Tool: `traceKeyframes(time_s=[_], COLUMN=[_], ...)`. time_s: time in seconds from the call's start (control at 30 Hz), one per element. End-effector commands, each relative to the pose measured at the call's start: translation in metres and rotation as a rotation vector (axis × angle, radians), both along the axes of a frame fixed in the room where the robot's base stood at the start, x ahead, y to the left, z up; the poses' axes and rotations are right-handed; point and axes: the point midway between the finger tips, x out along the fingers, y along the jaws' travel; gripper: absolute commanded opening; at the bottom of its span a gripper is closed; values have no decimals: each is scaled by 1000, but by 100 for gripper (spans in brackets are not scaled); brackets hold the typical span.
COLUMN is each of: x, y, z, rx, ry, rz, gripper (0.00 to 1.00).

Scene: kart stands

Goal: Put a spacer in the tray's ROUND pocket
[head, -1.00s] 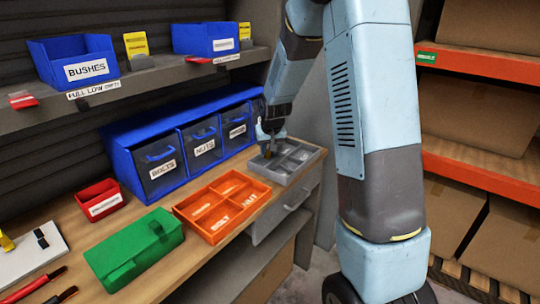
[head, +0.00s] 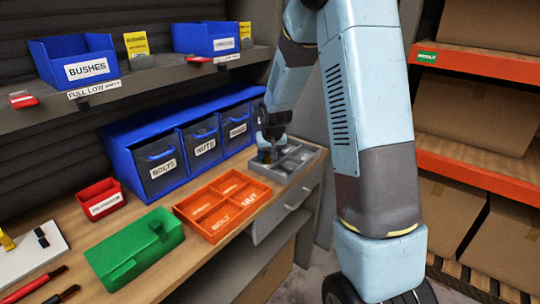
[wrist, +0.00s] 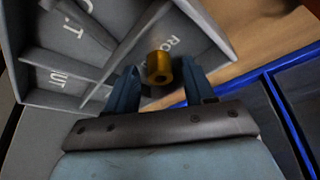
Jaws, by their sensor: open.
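The grey tray (head: 311,158) lies at the far right end of the bench, with dividers between its pockets. In the wrist view, the tray (wrist: 42,98) shows a pocket with a label starting "RO" (wrist: 171,42), the rest covered. A brass spacer (wrist: 159,67) with a hole shows at that pocket, between my gripper's (wrist: 160,82) two blue fingers. The fingers are open, with gaps visible beside the spacer. I cannot tell whether the spacer rests on the pocket floor. In the head view, my gripper (head: 268,158) is low over the tray's left part, hiding the spacer.
An orange divided tray (head: 222,206) lies in front of the grey tray. A blue bin unit (head: 119,151) labelled BOLTS and NUTS stands behind. A green case (head: 133,250) and a red box (head: 101,200) are to the left. A shelf with blue bins (head: 75,62) hangs above.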

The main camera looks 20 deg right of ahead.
Motion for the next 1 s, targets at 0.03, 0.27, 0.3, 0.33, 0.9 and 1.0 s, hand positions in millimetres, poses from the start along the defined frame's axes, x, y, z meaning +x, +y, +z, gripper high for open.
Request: traceKeyframes(time_s=[0.03, 0.27, 0.3, 0.33, 0.9, 1.0], x=[0, -5, -7, -9, -42, -44], y=[0, 0, 0, 0, 0, 0], z=[0, 16, 21, 26, 104, 110], rx=[0, 0, 0, 0, 1, 1], ry=[0, -2, -3, -4, -2, -1], rz=[0, -1, -1, -1, -2, -2], gripper=[53, 53, 53, 53, 53, 53])
